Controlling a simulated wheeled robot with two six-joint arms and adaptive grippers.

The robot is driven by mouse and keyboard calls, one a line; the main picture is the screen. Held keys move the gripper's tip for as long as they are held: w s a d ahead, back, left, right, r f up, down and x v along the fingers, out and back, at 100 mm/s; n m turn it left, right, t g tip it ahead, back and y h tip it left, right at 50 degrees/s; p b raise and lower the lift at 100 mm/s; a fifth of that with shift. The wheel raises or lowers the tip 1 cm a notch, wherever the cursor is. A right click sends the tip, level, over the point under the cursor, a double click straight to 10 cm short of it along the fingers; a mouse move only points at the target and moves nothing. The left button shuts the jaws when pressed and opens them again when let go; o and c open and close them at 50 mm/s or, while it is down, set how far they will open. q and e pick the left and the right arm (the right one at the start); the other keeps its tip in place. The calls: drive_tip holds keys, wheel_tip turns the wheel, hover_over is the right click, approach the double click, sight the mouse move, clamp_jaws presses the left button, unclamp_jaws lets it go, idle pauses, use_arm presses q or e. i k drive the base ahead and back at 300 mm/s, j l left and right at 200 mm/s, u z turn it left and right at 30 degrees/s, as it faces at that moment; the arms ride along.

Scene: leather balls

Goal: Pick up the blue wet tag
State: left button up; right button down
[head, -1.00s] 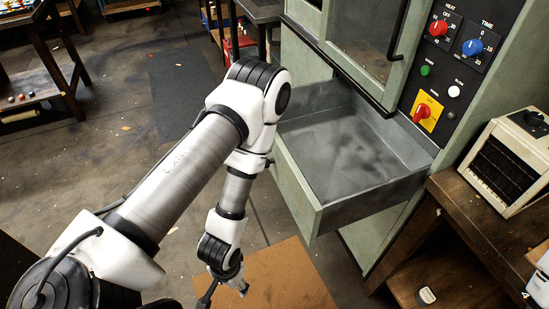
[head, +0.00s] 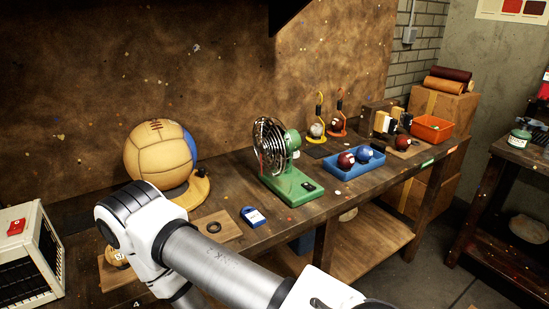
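A small blue tag (head: 253,216) with a white face lies flat on the dark wooden workbench (head: 325,205) in the head view. It sits between a wooden board with a black ring and the green fan. One of my arms, coming in from the lower right, reaches across the front of the bench. Its elbow is left of the tag, and its gripper is out of view. My other gripper is not in view either.
A green desk fan (head: 285,170) stands right of the tag. A big tan and blue ball (head: 158,155) stands behind left. The wooden board (head: 218,226) is close on the left. A blue tray (head: 350,172) with balls and an orange bin (head: 432,128) are further right.

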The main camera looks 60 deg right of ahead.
sight(249, 214)
drive_tip(key=z, duration=1.8)
drive_tip(key=l+u, duration=0.1)
drive_tip(key=l, duration=0.5)
